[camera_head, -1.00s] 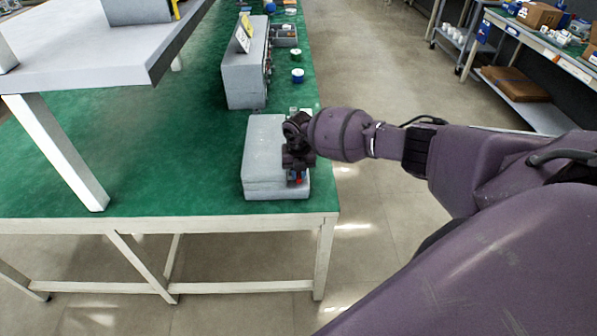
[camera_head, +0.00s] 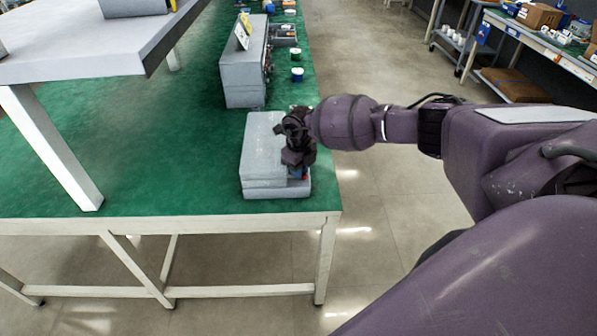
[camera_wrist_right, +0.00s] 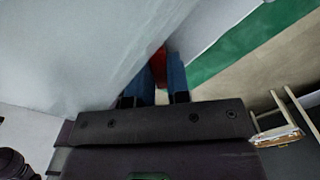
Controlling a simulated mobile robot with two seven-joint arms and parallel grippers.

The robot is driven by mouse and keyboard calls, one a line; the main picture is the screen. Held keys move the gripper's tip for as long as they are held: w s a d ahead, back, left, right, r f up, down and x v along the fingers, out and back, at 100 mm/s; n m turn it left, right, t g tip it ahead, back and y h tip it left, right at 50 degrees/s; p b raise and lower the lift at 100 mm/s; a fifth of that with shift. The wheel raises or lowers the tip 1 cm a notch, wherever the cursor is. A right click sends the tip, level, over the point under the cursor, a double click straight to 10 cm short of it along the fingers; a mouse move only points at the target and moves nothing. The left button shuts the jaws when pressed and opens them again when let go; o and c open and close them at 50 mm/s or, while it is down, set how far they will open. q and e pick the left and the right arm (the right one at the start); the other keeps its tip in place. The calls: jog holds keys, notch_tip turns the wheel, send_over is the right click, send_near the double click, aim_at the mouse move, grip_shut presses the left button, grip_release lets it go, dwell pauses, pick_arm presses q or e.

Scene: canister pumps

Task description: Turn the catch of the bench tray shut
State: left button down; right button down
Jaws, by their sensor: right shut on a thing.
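The bench tray (camera_head: 262,150) is a grey, lidded box near the front right corner of the green bench. The red catch (camera_wrist_right: 159,64) shows between the blue fingers in the right wrist view, beside the tray's grey wall (camera_wrist_right: 90,50). My right gripper (camera_head: 299,173) is at the tray's right side, near its front end, and is shut on the catch; its fingers also show in the wrist view (camera_wrist_right: 160,82). In the head view the gripper hides the catch. How far the catch is turned cannot be told. My left gripper is out of view.
A taller grey case (camera_head: 243,82) stands behind the tray, with blue and white spools (camera_head: 297,75) to its right. A raised grey shelf (camera_head: 75,45) is at the upper left. The green bench (camera_head: 160,150) left of the tray is clear.

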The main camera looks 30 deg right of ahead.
jog(key=n+b, duration=0.1)
jog(key=n, duration=0.3)
jog(key=shift+f+n+b, duration=0.1)
jog(key=shift+n+b, duration=0.2)
jog(key=shift+b, duration=0.05)
jog(key=n+b, duration=0.1)
jog(key=n, duration=0.2)
jog(key=shift+n, duration=0.5)
jog(key=c, duration=1.4)
grip_release()
jog(key=shift+o, duration=0.2)
